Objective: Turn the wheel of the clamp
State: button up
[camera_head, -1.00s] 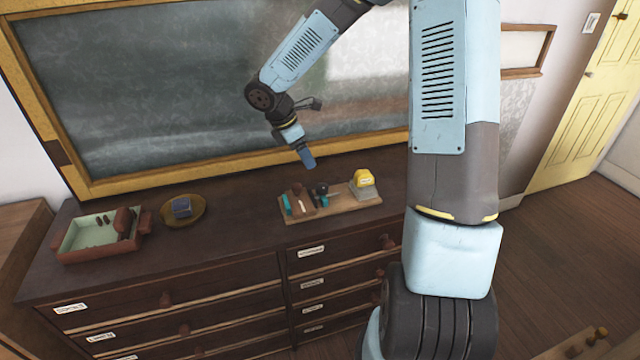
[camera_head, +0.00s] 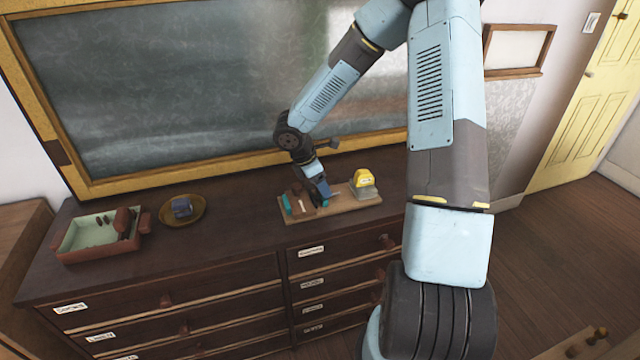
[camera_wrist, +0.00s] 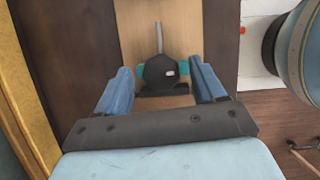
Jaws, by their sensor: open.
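The clamp's black wheel (camera_wrist: 160,72), with a small white mark and a grey rod beyond it, shows in the wrist view. A teal part (camera_wrist: 150,71) shows behind it. My gripper (camera_wrist: 161,70) is open, with one blue finger on each side of the wheel and a visible gap to both. In the head view my gripper (camera_head: 320,188) is low over the wooden board (camera_head: 345,206), beside a brown block (camera_head: 300,201) with teal parts (camera_head: 287,204). The wheel is mostly hidden there by the gripper.
A yellow-topped object on a grey base (camera_head: 364,184) stands at the board's right end. A bowl with a blue-grey block (camera_head: 181,207) and a reddish tray (camera_head: 75,256) stand on the dresser's left. The chalkboard (camera_head: 200,85) rises behind. The dresser top (camera_head: 235,225) between is clear.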

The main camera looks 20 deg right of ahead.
jog(key=c, duration=1.1)
jog(key=shift+o, duration=0.2)
jog(key=shift+w+m+g+y, duration=0.15)
jog(key=shift+m+g, duration=0.4)
jog(key=shift+m, duration=0.85)
jog(key=shift+w+m+g+y, duration=0.15)
jog(key=shift+m+g, duration=0.4)
jog(key=shift+m, duration=0.85)
jog(key=shift+s, duration=0.1)
jog(key=o, duration=1.1)
jog(key=shift+c, duration=0.2)
jog(key=v, duration=1.3)
jog(key=shift+a+r, duration=0.2)
jog(key=shift+r, duration=0.05)
